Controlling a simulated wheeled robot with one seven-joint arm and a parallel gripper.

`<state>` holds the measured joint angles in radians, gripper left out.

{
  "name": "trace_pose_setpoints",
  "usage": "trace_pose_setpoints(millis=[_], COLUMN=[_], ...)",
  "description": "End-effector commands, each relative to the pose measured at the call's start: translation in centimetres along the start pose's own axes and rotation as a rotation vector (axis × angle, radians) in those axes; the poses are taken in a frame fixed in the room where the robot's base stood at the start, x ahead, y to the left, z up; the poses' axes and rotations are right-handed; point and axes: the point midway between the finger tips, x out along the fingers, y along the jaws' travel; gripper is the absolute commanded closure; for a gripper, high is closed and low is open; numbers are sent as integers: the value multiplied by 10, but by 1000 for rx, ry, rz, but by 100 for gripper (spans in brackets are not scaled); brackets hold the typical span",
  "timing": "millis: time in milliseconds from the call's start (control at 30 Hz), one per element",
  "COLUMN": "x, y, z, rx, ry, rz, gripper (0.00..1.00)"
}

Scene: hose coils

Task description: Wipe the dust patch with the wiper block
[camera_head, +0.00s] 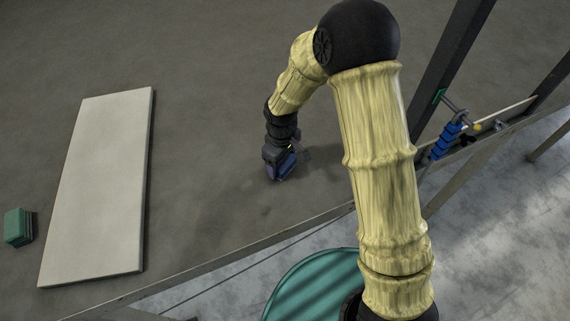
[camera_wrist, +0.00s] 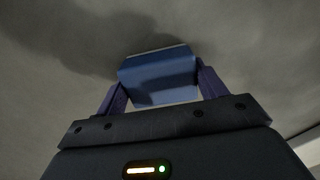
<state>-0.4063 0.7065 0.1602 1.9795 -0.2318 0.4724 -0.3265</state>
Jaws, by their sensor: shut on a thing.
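My gripper (camera_head: 280,160) points down at the grey work surface, right of the white board. In the wrist view its two purple fingers (camera_wrist: 160,86) are shut on the sides of a blue block (camera_wrist: 158,68), which I take to be the wiper block. The block also shows as a small blue shape in the head view (camera_head: 285,169), partly covered by the gripper. I cannot tell whether it touches the surface. A faint darker area (camera_head: 228,203) lies left of and nearer than the gripper; I cannot tell whether it is dust or shadow.
A long white board (camera_head: 103,190) lies at the left, with a small green stack (camera_head: 18,227) beyond its left side. The surface's front edge (camera_head: 270,232) runs diagonally. The surface behind my gripper is clear.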

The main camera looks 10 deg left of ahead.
Motion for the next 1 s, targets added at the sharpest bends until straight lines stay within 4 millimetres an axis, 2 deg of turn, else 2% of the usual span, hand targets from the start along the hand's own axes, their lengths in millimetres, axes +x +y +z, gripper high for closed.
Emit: trace_pose_setpoints(millis=[233,667,1000], x=[0,0,0], y=[8,10,22], z=[-15,-19,-39], rx=[0,0,0], ry=[1,-1,0], rz=[0,-1,-1], gripper=[48,48,48])
